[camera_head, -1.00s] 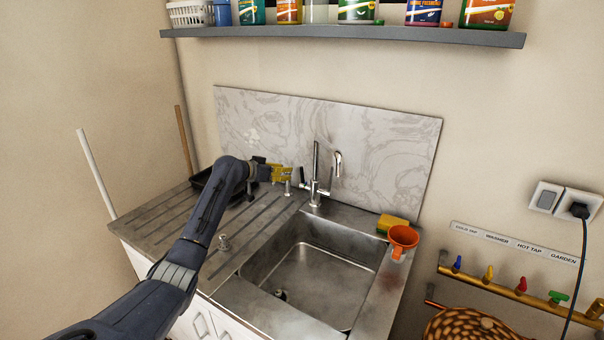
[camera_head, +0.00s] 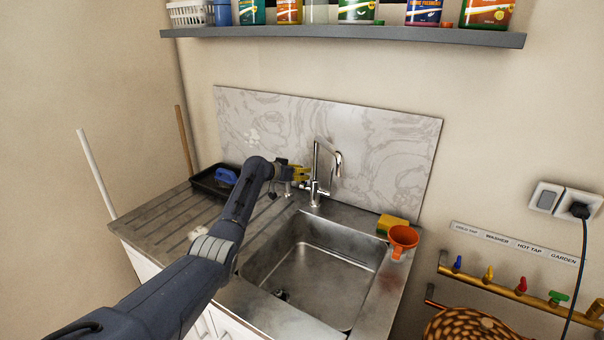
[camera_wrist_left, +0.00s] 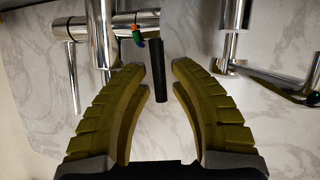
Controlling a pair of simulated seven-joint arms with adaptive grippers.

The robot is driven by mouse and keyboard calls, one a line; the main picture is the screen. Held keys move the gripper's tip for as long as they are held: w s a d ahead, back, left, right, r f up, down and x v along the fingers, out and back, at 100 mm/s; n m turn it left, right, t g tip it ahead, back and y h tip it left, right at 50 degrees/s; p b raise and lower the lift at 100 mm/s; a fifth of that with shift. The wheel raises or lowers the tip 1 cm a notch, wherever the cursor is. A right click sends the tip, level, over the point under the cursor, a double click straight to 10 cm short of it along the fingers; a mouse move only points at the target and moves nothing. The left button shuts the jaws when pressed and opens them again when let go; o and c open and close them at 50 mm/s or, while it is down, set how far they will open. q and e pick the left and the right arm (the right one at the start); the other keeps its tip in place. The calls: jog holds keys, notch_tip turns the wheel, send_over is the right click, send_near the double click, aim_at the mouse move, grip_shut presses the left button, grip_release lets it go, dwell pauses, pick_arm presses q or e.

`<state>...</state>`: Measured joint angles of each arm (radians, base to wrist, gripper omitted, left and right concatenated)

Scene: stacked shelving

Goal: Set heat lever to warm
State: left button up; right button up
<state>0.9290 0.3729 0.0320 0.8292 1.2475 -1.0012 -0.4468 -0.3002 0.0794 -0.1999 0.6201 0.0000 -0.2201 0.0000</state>
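The chrome tap (camera_head: 316,168) stands upright behind the sink and also shows in the left wrist view (camera_wrist_left: 101,38). Its heat lever (camera_wrist_left: 158,72) is a short black handle with small red, blue and green parts at its base. In the head view the lever is largely hidden by my left gripper (camera_head: 305,173), which is just left of the tap. In the left wrist view my left gripper (camera_wrist_left: 158,67) is open, with its yellow fingers on either side of the lever's free end. Gaps show on both sides of the lever. My right gripper is not in view.
The sink basin (camera_head: 306,268) lies below the tap. An orange funnel (camera_head: 402,237) and a yellow sponge (camera_head: 392,223) sit at its right. A black tray (camera_head: 205,184) with a blue item is at the left. More chrome fittings (camera_wrist_left: 230,45) show right of the fingers.

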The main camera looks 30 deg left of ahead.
pick_arm(q)
jog(key=shift+w, duration=0.1)
dwell(0.3)
grip_shut()
